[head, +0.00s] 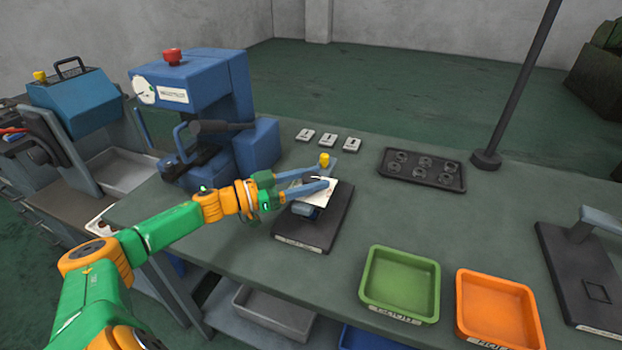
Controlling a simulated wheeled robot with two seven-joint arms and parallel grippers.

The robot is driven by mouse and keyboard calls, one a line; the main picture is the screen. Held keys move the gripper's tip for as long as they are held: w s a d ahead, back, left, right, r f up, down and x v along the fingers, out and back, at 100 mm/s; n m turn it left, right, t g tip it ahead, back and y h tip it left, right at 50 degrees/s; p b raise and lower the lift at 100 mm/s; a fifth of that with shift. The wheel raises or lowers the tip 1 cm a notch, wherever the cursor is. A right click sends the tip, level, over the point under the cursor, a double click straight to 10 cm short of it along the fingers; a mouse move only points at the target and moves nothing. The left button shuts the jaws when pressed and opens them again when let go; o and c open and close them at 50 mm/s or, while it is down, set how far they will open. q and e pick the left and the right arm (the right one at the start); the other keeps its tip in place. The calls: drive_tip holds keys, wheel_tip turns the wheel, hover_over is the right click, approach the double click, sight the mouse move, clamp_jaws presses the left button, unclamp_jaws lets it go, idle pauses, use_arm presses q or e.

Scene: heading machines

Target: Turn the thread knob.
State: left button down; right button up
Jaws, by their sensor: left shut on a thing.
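A small fixture on a black base plate (327,226) stands on the bench, with a pale plate (318,195) on top and a yellow cap (324,160) at its far side. My left gripper (321,178) reaches over the fixture from the left. Its two green-blue fingers lie on either side of a small dark part, which seems to be the thread knob (312,179). The fingers are shut on it and largely hide it, so its turned position cannot be told. The yellow cap stands just beyond the fingertips. My right gripper is not in view.
A blue machine (205,88) with a red button stands behind my left arm. Several small pale blocks and a black tray (420,171) lie further back. A green bin (400,286), an orange bin (497,308) and another black-based fixture (580,275) stand to the right.

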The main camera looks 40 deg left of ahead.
use_arm(q)
drive_tip(key=shift+f, duration=0.15)
drive_tip(key=shift+c, duration=1.7)
unclamp_jaws()
drive_tip(key=p+v, duration=0.1)
drive_tip(key=v, duration=0.4)
drive_tip(key=shift+s+a, duration=0.15)
drive_tip(key=shift+s, duration=0.05)
drive_tip(key=shift+p+v, duration=0.5)
drive_tip(key=shift+v, duration=0.3)
